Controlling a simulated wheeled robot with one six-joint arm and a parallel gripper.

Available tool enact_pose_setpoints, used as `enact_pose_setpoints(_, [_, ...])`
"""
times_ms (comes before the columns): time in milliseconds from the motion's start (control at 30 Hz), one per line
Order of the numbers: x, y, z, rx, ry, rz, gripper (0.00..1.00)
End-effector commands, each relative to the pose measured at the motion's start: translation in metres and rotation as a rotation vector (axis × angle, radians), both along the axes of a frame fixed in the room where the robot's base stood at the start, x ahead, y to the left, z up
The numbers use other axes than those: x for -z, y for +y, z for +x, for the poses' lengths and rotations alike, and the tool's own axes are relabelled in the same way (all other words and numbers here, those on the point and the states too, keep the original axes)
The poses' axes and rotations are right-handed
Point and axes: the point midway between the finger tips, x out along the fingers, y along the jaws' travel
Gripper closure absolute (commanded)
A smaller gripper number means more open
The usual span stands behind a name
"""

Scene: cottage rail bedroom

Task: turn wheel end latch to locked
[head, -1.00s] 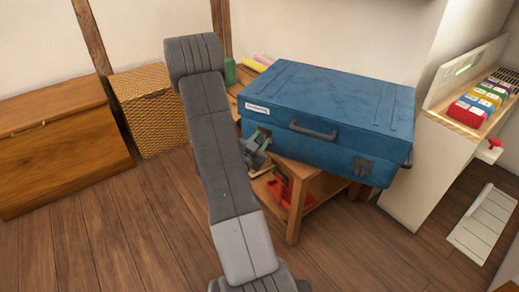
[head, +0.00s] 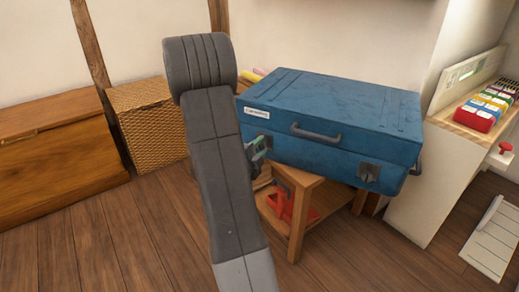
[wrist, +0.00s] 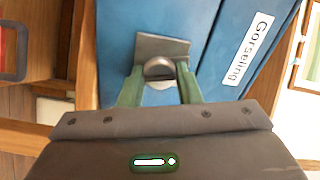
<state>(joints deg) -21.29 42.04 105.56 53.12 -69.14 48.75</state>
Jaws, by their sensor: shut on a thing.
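A blue case (head: 330,115) with a grey handle lies shut on a wooden stand. Its front has a metal latch near each end; the right latch (head: 369,173) is in plain view in the head view. My gripper (head: 258,147) is at the left latch, which it and my arm mostly hide there. In the wrist view, my gripper (wrist: 160,78) has its green fingers on both sides of the latch's round grey knob (wrist: 158,68), shut on it. The knob sits on a square metal plate (wrist: 176,46). I cannot tell whether the latch is locked.
The wooden stand (head: 298,220) holds a red object (head: 279,203) on its lower shelf. A woven basket (head: 148,125) and a wooden chest (head: 55,165) stand left. A white unit (head: 425,190) with coloured blocks is close on the right. The front floor is clear.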

Motion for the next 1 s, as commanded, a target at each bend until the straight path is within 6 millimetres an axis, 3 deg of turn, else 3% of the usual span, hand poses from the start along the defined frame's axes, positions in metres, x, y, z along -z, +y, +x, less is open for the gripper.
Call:
enact_pose_setpoints(400, [0.0019, -0.0005, -0.0007, 0.001, -0.107, 0.213, 0.92])
enact_pose_setpoints(1000, [0.0023, -0.0004, -0.0008, 0.002, -0.131, 0.261, 0.92])
